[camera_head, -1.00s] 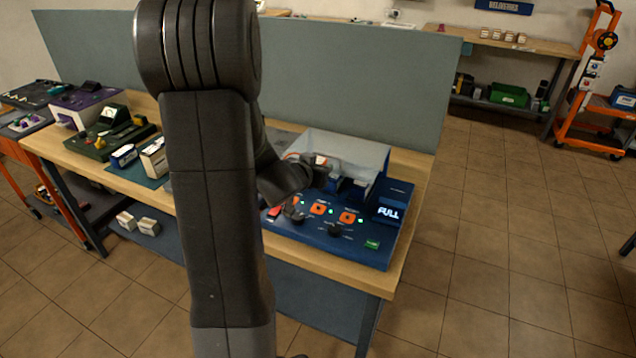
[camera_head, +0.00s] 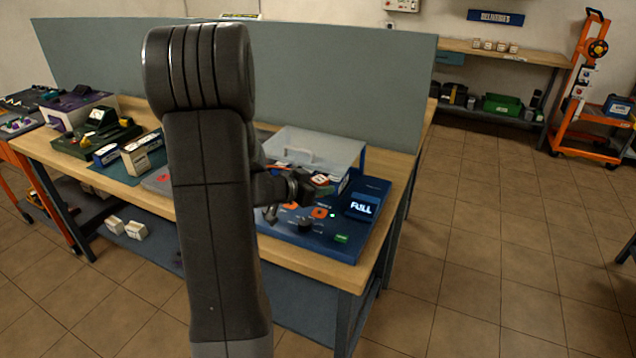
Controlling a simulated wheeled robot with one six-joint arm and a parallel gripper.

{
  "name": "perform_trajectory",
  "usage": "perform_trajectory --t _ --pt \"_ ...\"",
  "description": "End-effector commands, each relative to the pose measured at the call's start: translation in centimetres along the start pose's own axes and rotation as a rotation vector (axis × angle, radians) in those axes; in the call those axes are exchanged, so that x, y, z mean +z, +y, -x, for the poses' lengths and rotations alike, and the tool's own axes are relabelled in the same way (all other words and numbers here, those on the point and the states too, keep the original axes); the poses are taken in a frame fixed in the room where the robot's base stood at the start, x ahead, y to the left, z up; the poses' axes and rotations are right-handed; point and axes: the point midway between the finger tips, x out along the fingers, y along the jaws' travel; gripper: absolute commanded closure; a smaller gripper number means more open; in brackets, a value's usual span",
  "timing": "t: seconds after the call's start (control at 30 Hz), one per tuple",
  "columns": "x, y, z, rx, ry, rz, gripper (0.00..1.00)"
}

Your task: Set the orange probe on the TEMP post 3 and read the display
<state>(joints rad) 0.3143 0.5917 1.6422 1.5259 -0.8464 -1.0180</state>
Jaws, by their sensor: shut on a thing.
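My gripper (camera_head: 314,186) reaches from behind my arm to just above the blue tester (camera_head: 338,248) on the bench. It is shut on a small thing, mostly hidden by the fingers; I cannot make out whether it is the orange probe. A small red-orange and white patch (camera_head: 321,179) shows right at the fingertips. A clear cover (camera_head: 325,146) with a handle stands behind the gripper. I cannot make out TEMP post 3; my arm hides the tester's left part.
A green-grey partition (camera_head: 340,85) stands behind the wooden bench (camera_head: 385,240). An orange cart (camera_head: 580,100) stands far right. The tiled floor right of the bench is clear.

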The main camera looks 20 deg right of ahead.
Motion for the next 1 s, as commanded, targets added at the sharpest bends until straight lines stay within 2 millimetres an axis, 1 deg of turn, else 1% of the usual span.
perform_trajectory --t 0.27,0.6,0.7,0.83,1.0 --pt "1.4 0.1 -0.6 0.007 -0.001 -0.003 0.91" --pt "4.4 0.1 -1.9 0.006 -0.001 -0.003 0.91" --pt "5.1 0.1 -2.1 0.006 -0.001 -0.003 0.91" --pt "5.4 0.1 -2.3 0.006 -0.001 -0.003 0.91" --pt "5.3 0.1 -2.2 0.006 -0.001 -0.003 0.91"
